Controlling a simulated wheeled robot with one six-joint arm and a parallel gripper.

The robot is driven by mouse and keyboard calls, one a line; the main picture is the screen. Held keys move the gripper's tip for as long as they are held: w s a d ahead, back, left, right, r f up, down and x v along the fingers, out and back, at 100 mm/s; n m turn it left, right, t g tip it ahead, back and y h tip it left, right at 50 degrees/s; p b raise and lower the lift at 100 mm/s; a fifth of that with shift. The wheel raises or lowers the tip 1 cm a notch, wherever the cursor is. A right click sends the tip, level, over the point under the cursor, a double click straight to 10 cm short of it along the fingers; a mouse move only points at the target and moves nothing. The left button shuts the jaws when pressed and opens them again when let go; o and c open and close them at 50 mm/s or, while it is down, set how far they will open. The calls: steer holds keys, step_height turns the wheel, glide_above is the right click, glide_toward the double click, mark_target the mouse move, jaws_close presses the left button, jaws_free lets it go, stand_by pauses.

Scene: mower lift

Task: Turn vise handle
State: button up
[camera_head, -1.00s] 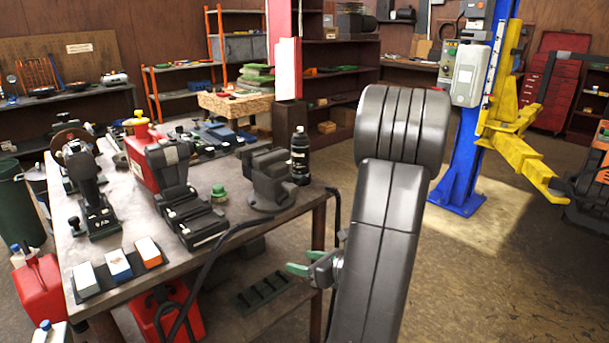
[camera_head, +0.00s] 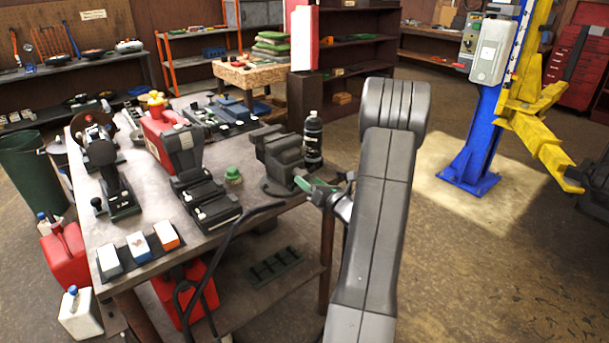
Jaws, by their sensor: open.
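The dark grey bench vise (camera_head: 279,158) is on the right end of the workbench (camera_head: 250,217). I cannot make out its handle; my gripper may hide it. My gripper (camera_head: 307,185), with green fingers, is open at the vise's near right side, by the bench's right edge. It overlaps the vise's lower right part in the picture. I cannot tell whether it touches the vise or has anything between its fingers. My grey arm stands to the right of it.
A black bottle (camera_head: 313,140) stands just behind the vise. A small green-topped item (camera_head: 233,175) and a black machine (camera_head: 205,190) are to its left. A black cable hangs over the bench's front edge. The floor right of my arm is clear up to the blue lift post (camera_head: 478,140).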

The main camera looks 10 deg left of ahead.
mark_target(306, 179)
steer(key=shift+x, duration=1.65)
steer(key=c, duration=1)
